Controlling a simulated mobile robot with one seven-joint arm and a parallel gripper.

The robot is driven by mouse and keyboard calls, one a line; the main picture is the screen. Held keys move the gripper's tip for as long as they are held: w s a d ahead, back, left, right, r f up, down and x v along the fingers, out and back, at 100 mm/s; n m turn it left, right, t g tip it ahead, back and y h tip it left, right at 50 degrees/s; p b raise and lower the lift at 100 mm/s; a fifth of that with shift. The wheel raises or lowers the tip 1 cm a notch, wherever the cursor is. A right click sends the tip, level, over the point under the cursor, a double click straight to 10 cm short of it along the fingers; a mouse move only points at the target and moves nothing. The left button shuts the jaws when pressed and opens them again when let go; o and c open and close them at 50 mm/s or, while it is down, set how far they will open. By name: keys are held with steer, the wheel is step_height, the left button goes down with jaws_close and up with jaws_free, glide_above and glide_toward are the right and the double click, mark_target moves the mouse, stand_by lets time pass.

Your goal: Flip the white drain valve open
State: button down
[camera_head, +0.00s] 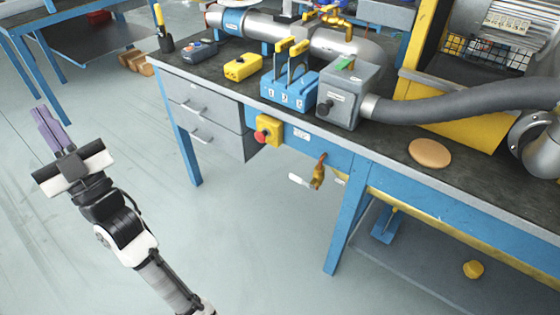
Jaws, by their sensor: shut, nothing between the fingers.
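The drain valve hangs under the front edge of the blue workbench, near the middle of the view. It has a brass body (318,177) on a copper-coloured pipe stub and a white lever handle (301,181) that points left, roughly level. My gripper (43,112) is at the far left of the view, well apart from the valve, over open floor. Its purple fingers are together with nothing between them, pointing up and away in the picture. Nothing covers the valve.
The workbench (370,172) has a drawer unit (207,110) and legs left of the valve. A red knob on a yellow box (267,132) sits on its front edge, up and left of the valve. Floor between my gripper and bench is clear. A lower shelf (425,255) lies right.

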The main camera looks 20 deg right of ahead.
steer(key=w+d+f+m+t+h+p, duration=0.3)
steer(key=w+d+f+m+h, duration=0.7)
steer(key=h, duration=0.5)
steer(key=s+d+f+m+g+h+p, duration=0.2)
steer(key=d+f+m+g+h+p, duration=0.35)
steer(key=d+f+h, duration=0.9)
steer(key=s+d+f+m+g+h, duration=0.2)
steer(key=s+d+f+g+h, duration=0.1)
steer(key=s+d+f+g, duration=0.4)
steer(key=d+f+g, duration=0.2)
steer(key=d, duration=0.1)
steer(key=shift+d+f, duration=0.2)
steer(key=shift+d, duration=0.2)
steer(key=shift+g, duration=0.25)
step_height(320, 180, up, 4)
steer(key=p, duration=0.1)
glide_above(296, 178)
steer(key=a, duration=0.2)
steer(key=f, duration=0.4)
steer(key=shift+s+f, duration=0.25)
steer(key=shift+s, duration=0.15)
